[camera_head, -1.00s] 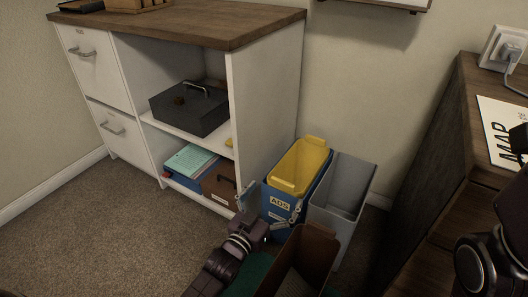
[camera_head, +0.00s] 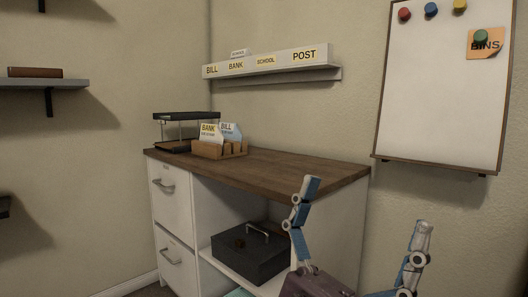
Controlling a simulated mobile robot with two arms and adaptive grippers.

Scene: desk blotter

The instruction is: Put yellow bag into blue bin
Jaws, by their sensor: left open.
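Neither the yellow bag nor the blue bin is in view now. My left gripper (camera_head: 366,210) is raised at the bottom right, in front of the cabinet's right end. Its two blue-grey fingers are spread wide and point up, with nothing between them. My right gripper is out of view.
A white cabinet with a brown wooden top (camera_head: 290,170) stands at the centre. It bears a card holder (camera_head: 218,150) and a black tray rack (camera_head: 185,132). A dark box (camera_head: 248,252) sits on its shelf. A whiteboard (camera_head: 440,90) and a letter rack (camera_head: 270,64) hang above.

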